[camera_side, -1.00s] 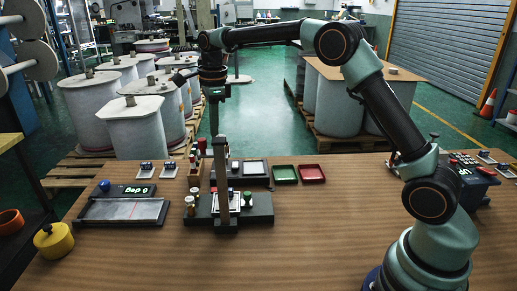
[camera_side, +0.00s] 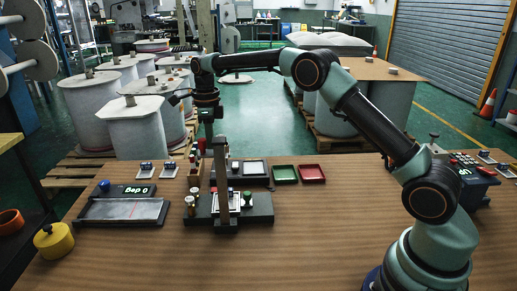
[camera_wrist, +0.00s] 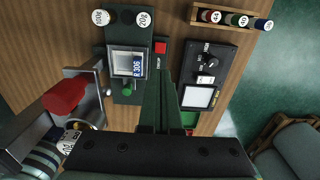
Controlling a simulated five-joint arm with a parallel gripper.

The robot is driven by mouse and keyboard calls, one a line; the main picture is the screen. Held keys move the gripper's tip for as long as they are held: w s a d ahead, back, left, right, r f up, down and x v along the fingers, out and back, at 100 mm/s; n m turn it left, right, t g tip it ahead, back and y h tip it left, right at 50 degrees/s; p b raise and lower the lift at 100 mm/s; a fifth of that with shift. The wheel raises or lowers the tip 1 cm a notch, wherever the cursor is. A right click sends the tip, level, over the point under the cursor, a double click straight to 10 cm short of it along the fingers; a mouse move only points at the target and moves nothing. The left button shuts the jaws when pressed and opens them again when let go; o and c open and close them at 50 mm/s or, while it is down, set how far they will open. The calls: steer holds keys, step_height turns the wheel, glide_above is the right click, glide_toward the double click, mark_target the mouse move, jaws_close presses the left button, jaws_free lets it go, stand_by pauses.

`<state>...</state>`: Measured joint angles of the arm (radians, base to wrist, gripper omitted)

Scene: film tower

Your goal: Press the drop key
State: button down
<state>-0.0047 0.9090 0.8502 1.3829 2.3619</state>
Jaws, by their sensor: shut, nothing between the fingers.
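The device has a screen reading R 306 (camera_wrist: 127,64) and a green knob (camera_wrist: 126,91). My gripper (camera_side: 208,138) is shut and empty, pointing down above and behind the base. In the wrist view its fingertips (camera_wrist: 163,74) appear just below the red key, apart from it.
A second dark panel (camera_wrist: 207,75) with knobs and a pale screen lies right of the device. A rack of labelled vials (camera_wrist: 232,17) stands beyond it. Green (camera_side: 285,174) and red (camera_side: 312,173) trays sit behind.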

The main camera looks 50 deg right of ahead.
mark_target(215, 190)
step_height(215, 190, down, 12)
steer(key=shift+f, duration=0.2)
stand_by(0.4)
steer(key=shift+s+f, duration=0.1)
steer(key=shift+f, duration=0.95)
step_height(215, 190, up, 15)
steer(key=shift+w, duration=0.35)
